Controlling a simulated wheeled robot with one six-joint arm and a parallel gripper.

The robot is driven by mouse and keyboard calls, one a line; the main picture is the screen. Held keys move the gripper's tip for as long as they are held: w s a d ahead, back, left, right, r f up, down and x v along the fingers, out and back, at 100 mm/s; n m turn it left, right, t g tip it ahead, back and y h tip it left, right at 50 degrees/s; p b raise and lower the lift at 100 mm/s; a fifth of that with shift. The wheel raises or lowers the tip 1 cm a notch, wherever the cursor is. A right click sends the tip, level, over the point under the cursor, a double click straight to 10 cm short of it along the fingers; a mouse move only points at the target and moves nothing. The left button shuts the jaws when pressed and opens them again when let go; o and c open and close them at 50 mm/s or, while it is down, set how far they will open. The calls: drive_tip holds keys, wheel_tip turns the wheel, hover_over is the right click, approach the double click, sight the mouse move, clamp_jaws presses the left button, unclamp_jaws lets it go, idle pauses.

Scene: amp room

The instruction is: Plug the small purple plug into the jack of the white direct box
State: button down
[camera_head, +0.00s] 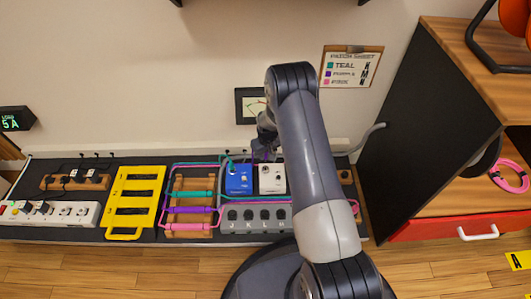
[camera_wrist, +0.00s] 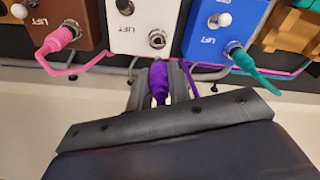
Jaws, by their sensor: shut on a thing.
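The white direct box (camera_wrist: 143,22) stands in the middle of the wrist view, with an empty round jack (camera_wrist: 157,39) low on its face marked LIFT. In the head view the white direct box (camera_head: 271,179) is partly behind my arm. My gripper (camera_wrist: 160,98) is shut on the small purple plug (camera_wrist: 160,80). The plug is just below the jack in the wrist picture and apart from it. Its purple cable (camera_wrist: 189,78) trails to the right of the fingers. In the head view my gripper (camera_head: 264,143) is above and behind the white box, its fingertips mostly hidden.
A blue box (camera_wrist: 210,30) with a teal plug (camera_wrist: 240,58) stands right of the white one in the wrist view. A brown box (camera_wrist: 68,20) with a pink plug (camera_wrist: 58,40) stands left. A yellow rack (camera_head: 134,203) and a power strip (camera_head: 48,213) lie further left.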

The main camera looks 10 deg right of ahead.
drive_tip(key=shift+f+b, duration=1.1)
drive_tip(key=shift+f, duration=1.5)
drive_tip(key=shift+f+b, duration=0.65)
drive_tip(key=shift+b, duration=0.1)
drive_tip(key=c, duration=1.2)
unclamp_jaws()
drive_tip(key=shift+c, duration=0.2)
drive_tip(key=r+p, duration=0.1)
drive_tip(key=r, duration=0.2)
drive_tip(key=r+p, duration=0.1)
drive_tip(key=r, duration=0.3)
drive_tip(key=s+r+p, duration=0.1)
drive_tip(key=r, duration=0.2)
drive_tip(key=shift+s+d+r+p, duration=0.1)
drive_tip(key=shift+d+r+p, duration=0.05)
drive_tip(key=shift+r+p, duration=0.25)
